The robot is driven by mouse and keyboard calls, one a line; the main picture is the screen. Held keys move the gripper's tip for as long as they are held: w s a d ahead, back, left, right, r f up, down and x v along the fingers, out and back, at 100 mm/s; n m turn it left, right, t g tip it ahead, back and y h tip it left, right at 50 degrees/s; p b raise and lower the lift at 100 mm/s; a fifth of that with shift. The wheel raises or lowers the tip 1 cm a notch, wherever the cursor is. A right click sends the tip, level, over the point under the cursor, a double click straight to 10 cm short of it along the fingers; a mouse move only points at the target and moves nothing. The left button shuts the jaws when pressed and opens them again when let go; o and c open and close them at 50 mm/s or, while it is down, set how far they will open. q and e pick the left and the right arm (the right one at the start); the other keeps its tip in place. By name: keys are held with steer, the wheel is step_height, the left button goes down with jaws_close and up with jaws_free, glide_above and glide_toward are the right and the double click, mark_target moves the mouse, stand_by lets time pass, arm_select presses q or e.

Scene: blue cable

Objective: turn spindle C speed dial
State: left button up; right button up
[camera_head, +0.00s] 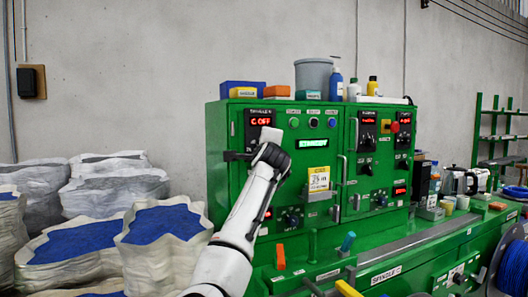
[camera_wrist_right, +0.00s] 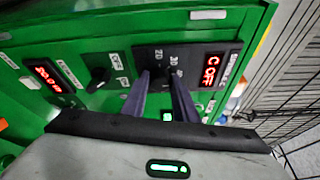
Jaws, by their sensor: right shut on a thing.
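The spindle C panel is at the upper left of the green cabinet (camera_head: 335,185). Its red display (camera_head: 261,121) reads "C OFF", and it also shows in the right wrist view (camera_wrist_right: 209,71). The dial (camera_wrist_right: 161,80) below the display has a dark plate with white number marks. My right gripper (camera_wrist_right: 162,76) is shut on this dial, one finger on each side; the fingers cover much of the knob. In the head view my right gripper (camera_head: 233,156) is at the panel, and the wrist hides the dial. My left gripper is not in view.
Another black knob (camera_wrist_right: 99,80) and a second red display (camera_wrist_right: 52,82) lie beside the dial's plate. A yellow and white tag (camera_head: 318,181) hangs right of my wrist. White sacks with blue contents (camera_head: 165,222) stand at the left. A wire mesh (camera_wrist_right: 290,90) is at the right in the wrist view.

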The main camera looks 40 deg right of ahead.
steer(key=shift+m+y, duration=0.3)
steer(key=o, duration=1.1)
steer(key=shift+c, duration=0.2)
steer(key=shift+r, duration=0.1)
